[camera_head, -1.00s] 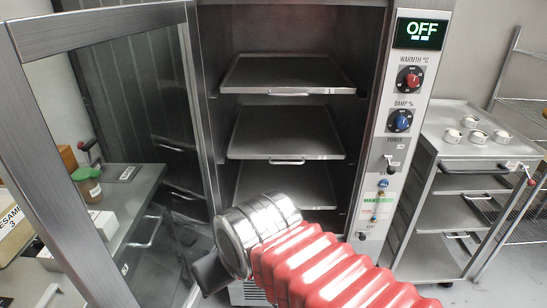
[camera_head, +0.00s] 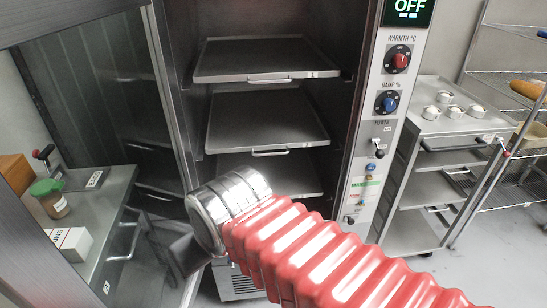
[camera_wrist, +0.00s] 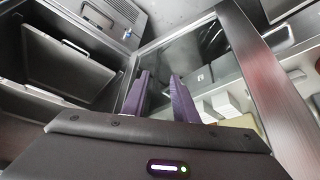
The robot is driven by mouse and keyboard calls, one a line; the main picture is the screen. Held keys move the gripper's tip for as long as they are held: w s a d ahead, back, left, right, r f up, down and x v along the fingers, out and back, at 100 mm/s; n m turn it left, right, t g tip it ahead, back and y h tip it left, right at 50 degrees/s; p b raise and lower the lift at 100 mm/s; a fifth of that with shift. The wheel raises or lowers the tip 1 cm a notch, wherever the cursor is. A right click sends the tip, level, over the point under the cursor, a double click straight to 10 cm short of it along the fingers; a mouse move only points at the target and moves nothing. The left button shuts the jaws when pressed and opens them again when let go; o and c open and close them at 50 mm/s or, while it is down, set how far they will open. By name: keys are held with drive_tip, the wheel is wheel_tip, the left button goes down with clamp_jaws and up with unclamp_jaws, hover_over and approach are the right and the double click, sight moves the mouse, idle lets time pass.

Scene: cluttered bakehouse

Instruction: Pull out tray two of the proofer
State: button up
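The proofer stands open. Inside are an upper tray (camera_head: 265,58), a middle tray (camera_head: 265,118) and a lower tray (camera_head: 285,178), all dark and flat, with pale pull handles on the front of the upper and middle ones. The middle tray's handle (camera_head: 270,153) is unobstructed. I see no tray numbers. My red ribbed arm covers part of the lower tray's front. My gripper (camera_wrist: 160,92) shows two purple fingers, apart and with nothing between them, pointing towards the glass door (camera_wrist: 190,60). In the head view the fingers are hidden behind the arm.
The proofer's control panel (camera_head: 388,130) with red and blue dials reads OFF. The open door is on the left, with a bench (camera_head: 90,205) carrying a green-lidded jar (camera_head: 48,197) and boxes beyond. A rack cart (camera_head: 435,165) with small white cups stands right, on clear floor.

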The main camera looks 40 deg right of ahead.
drive_tip(key=w+d+n+t+h, duration=0.1)
drive_tip(key=w+d+t+h, duration=0.15)
drive_tip(key=w+d, duration=0.7)
drive_tip(key=n+t+h, duration=0.3)
drive_tip(key=n+t, duration=0.1)
drive_tip(key=n, duration=0.4)
approach(271, 154)
wheel_tip(271, 154, up, 2)
drive_tip(key=s+a, duration=0.2)
drive_tip(key=s, duration=0.1)
drive_tip(key=s+d+f+n+t, duration=0.1)
drive_tip(key=n, duration=0.1)
drive_tip(key=s+d+f+n+t+y, duration=0.1)
drive_tip(key=n, duration=0.1)
drive_tip(key=s+f+n+t+y, duration=0.1)
drive_tip(key=s, duration=0.1)
drive_tip(key=shift+d+n+y, duration=0.25)
drive_tip(key=shift+d+n, duration=0.15)
drive_tip(key=x, duration=1.3)
drive_tip(key=shift+w, duration=0.4)
